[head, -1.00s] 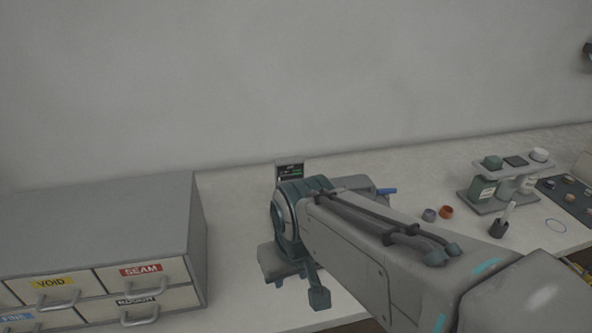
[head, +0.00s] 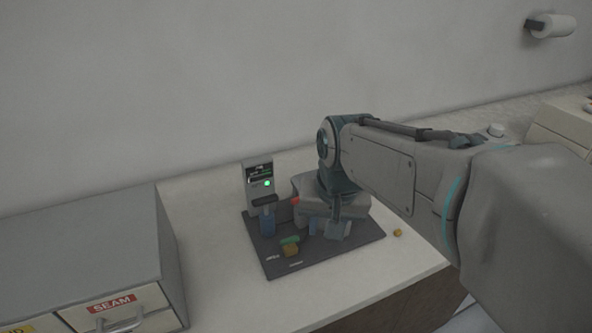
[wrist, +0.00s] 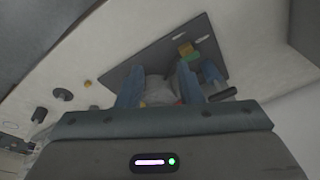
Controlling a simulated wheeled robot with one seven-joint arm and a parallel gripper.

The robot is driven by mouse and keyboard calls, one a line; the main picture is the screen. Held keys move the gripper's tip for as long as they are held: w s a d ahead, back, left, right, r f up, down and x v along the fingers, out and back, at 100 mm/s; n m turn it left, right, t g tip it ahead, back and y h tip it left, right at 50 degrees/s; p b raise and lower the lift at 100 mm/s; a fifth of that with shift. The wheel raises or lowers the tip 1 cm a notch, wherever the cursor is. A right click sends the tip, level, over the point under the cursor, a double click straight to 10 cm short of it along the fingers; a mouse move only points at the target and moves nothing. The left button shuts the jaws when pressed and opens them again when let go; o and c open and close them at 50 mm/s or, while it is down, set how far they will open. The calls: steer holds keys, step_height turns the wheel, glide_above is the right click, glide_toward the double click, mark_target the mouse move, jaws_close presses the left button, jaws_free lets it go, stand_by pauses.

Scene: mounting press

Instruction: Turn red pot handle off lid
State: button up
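A small red part (head: 295,200) shows at the left of my wrist in the head view, likely the red pot or its handle. The rest of it and its lid are hidden behind my arm. My gripper (head: 329,229) points down over the dark board (head: 283,265). In the wrist view its two blue fingers (wrist: 160,86) stand apart, with a pale grey rounded thing (wrist: 158,90) between or beyond them. Bits of red show low between the fingers. I cannot tell whether the fingers touch anything.
A blue pot (head: 267,222) with a black bar on top stands left of my gripper. A screen unit (head: 258,183) stands behind. A grey drawer cabinet (head: 120,250) is at the left.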

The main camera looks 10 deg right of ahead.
steer(key=w+r+m+g+p, duration=0.25)
steer(key=w+m, duration=0.85)
steer(key=w, duration=1)
steer(key=f, duration=1.3)
steer(key=shift+a, duration=0.2)
steer(key=shift+r, duration=0.1)
jaws_close()
